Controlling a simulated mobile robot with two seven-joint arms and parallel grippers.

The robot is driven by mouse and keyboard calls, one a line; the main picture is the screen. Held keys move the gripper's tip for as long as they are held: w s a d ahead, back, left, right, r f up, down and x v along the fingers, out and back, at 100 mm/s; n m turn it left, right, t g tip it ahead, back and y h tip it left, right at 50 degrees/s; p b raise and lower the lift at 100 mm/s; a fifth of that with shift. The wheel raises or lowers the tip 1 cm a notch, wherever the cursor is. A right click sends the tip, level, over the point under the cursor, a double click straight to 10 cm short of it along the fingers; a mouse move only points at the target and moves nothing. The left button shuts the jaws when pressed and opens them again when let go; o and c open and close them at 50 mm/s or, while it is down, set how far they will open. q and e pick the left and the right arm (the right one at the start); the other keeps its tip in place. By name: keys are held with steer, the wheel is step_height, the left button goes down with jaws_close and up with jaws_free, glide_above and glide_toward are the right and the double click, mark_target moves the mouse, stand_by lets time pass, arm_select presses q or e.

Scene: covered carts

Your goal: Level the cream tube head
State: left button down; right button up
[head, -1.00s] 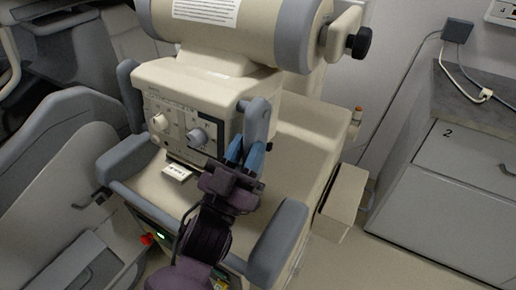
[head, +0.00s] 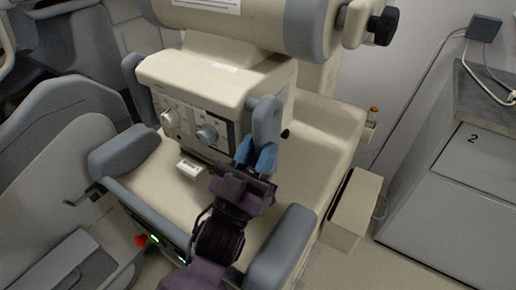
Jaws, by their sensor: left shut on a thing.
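The cream tube head (head: 222,73) is in the upper middle of the head view: a thick cylinder with grey end bands above a boxy housing with a knobbed front panel. It looks tilted in the picture; how far it is off level I cannot tell. A grey handle (head: 266,122) hangs at the right of its panel. My left gripper (head: 257,157), with blue fingertips, is shut on the lower end of this handle. My dark wrist reaches up from below and hides part of the cart. My right gripper is not in view.
The cream cart top (head: 160,185) lies below the head, with grey bumpers (head: 283,243) at its corners. A cream box (head: 350,208) hangs on its right side. A grey seat (head: 70,120) stands left and a cabinet (head: 450,210) right. Some floor shows between cart and cabinet.

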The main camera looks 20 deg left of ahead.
arm_select(q)
steer(key=shift+w+f, duration=0.1)
steer(key=shift+f, duration=0.1)
steer(key=c, duration=0.9)
jaws_free()
steer(key=shift+r, duration=0.1)
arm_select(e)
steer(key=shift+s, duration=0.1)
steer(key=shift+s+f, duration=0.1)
arm_select(q)
steer(key=shift+s+a+f, duration=0.1)
steer(key=shift+s+f, duration=0.15)
steer(key=v, duration=1)
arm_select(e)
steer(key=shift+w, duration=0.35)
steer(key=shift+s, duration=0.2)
